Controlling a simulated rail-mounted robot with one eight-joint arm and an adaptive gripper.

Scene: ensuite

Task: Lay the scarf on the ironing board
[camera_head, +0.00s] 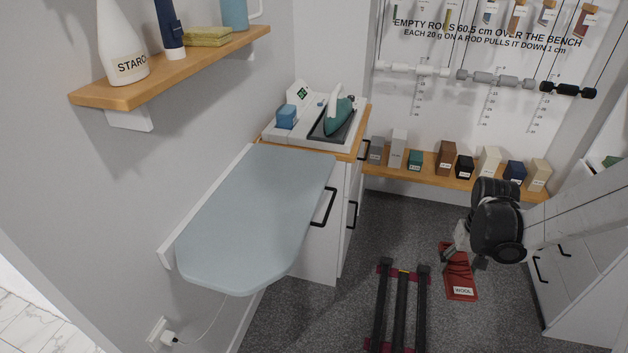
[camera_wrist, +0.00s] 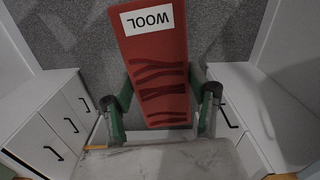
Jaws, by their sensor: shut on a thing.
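The scarf (camera_head: 460,277) is a red strip with dark stripes and a white label reading WOOL. My gripper (camera_head: 462,254) is shut on it near its upper end, and the scarf hangs over the floor to the right of the ironing board. In the wrist view the scarf (camera_wrist: 155,62) lies between the two green-sided fingers of my gripper (camera_wrist: 162,112), with its labelled end pointing away. The ironing board (camera_head: 255,215) is light blue-grey, folded out from the left wall, and bare. The board does not show in the wrist view.
A teal iron (camera_head: 338,117) stands on a counter behind the board. A shelf (camera_head: 180,70) with a starch bottle (camera_head: 120,50) overhangs the board's left. Weights line a low back shelf (camera_head: 440,175). A black rack with red ends (camera_head: 402,300) stands on the floor between board and scarf.

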